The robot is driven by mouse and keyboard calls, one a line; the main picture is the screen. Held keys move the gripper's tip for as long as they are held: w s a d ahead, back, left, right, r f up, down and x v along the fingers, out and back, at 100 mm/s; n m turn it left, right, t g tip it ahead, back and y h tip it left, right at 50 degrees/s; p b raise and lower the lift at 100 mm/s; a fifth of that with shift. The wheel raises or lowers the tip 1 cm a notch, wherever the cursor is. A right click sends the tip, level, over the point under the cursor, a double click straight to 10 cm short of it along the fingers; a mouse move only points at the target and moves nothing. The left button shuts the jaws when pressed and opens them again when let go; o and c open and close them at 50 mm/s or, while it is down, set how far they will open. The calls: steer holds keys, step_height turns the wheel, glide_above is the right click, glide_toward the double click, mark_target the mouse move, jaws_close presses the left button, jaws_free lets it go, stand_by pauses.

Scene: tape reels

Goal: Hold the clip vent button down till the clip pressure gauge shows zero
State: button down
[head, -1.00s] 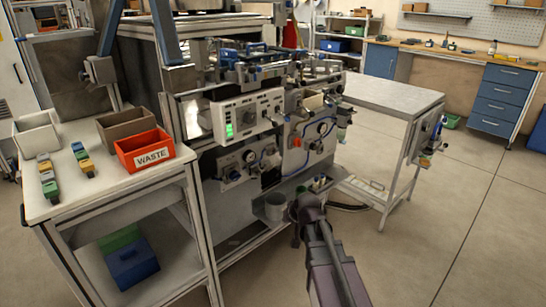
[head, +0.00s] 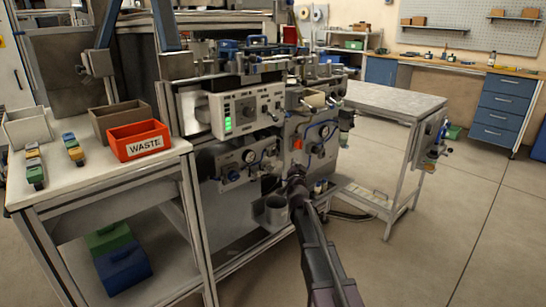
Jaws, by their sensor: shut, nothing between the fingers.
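My arm reaches up from the bottom of the head view, and my gripper (head: 293,178) is at the front of the machine. Its fingers are small and dark here, and look closed with nothing held. A lower panel (head: 232,172) with a small round gauge (head: 248,157) and dark knobs is left of my gripper. A second round gauge (head: 324,131) sits on the panel up and to the right. I cannot tell which is the clip pressure gauge, and the needles are too small to read. I cannot pick out the clip vent button, or tell whether my gripper touches anything.
A white control box (head: 250,110) with green lights is above the lower panel. A red WASTE bin (head: 139,141) is on the left bench. A metal side table (head: 393,101) is at right, with open floor before it.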

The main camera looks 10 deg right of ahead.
mark_target(274, 151)
steer(key=shift+w+d, duration=0.1)
steer(key=shift+d, duration=0.1)
steer(key=shift+w, duration=0.1)
steer(key=w+a, duration=0.5)
steer(key=w, duration=0.2)
stand_by(0.8)
